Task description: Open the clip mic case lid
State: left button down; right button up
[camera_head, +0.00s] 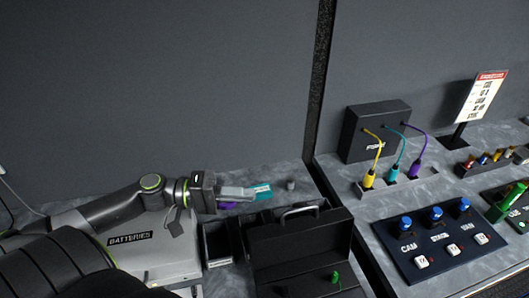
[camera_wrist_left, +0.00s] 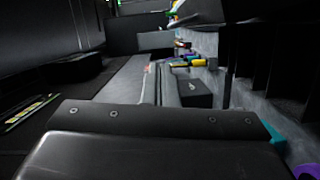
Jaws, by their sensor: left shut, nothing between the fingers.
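The clip mic case (camera_head: 310,277) is a black box at the bottom centre of the head view. Its lid (camera_head: 300,240) stands raised at the back of the case, with a handle (camera_head: 300,211) along its top edge. A green piece (camera_head: 335,277) shows inside the case. My left gripper (camera_head: 250,192) is shut and empty, left of the handle and apart from it. A teal piece (camera_head: 263,191) and a purple piece (camera_head: 228,204) lie by its fingertips. In the left wrist view, a dark plate with screws hides much of the foreground. My right gripper is out of view.
A grey batteries box (camera_head: 152,262) stands under my left arm, with a dark open bin (camera_head: 217,247) beside the case. A small grey cylinder (camera_head: 290,185) stands behind the lid. On the right counter are a black patch box (camera_head: 374,128) and a button panel (camera_head: 440,240).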

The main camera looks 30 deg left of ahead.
aim_at(283, 248)
jog(key=k+l, duration=1.6)
jog(key=l, duration=0.2)
